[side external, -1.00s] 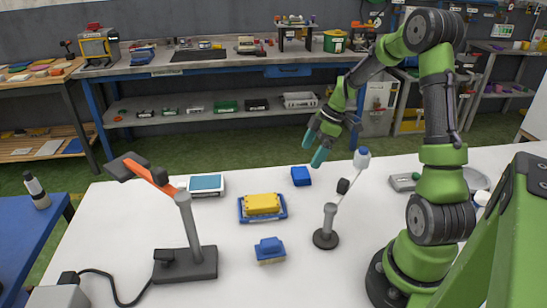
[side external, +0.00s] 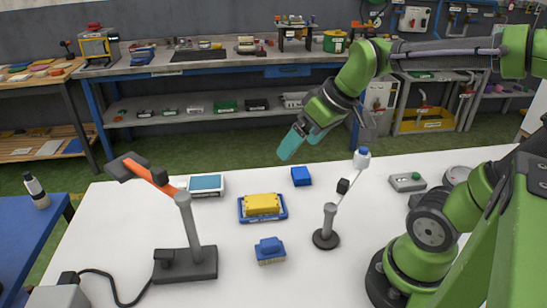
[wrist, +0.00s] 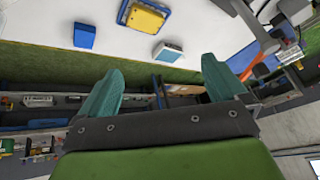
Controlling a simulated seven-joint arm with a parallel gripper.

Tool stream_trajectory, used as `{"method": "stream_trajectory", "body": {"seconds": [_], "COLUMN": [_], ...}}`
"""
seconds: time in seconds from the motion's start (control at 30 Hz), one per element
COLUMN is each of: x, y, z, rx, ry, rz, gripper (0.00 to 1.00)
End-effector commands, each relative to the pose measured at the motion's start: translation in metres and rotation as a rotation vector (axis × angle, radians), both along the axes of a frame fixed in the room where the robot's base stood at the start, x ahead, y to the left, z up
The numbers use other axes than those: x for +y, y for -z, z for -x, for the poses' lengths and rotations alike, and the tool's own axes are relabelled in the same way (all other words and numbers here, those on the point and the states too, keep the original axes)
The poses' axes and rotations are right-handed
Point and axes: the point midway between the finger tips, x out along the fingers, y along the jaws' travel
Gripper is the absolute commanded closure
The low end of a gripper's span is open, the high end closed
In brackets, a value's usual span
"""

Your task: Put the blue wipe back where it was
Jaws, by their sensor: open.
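The blue wipe (side external: 301,175) looks like a small folded blue block lying flat on the white table, right of the yellow sponge and near the table's back edge. In the wrist view the blue wipe (wrist: 84,36) is at the upper left. My gripper (side external: 298,146) is open, its teal fingers apart and empty, in the air above and behind the wipe. In the wrist view the fingers of my gripper (wrist: 161,68) spread over the table's back edge, with nothing between them.
A yellow sponge (side external: 262,203) sits on a blue tray (side external: 247,218). A teal-topped white box (side external: 206,184) is left of it. A blue-handled brush (side external: 270,250), a slim stand (side external: 326,238) and an orange-armed lamp (side external: 190,225) stand forward. A grey button box (side external: 407,182) lies right.

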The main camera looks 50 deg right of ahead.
Motion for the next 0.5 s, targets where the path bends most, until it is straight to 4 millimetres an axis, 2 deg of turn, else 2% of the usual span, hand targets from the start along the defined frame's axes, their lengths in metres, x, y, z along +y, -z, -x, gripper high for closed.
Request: {"method": "stream_trajectory", "body": {"seconds": [0.03,0.2,0.5], "x": [0.013,0.034,0.038], "y": [-0.004,-0.006,-0.006], "z": [0.012,0.035,0.040], "rx": [-0.031,-0.074,-0.080], "ry": [0.040,0.169,0.212], "rz": [-0.041,-0.169,-0.213], "gripper": [0.01,0.01,0.01]}}
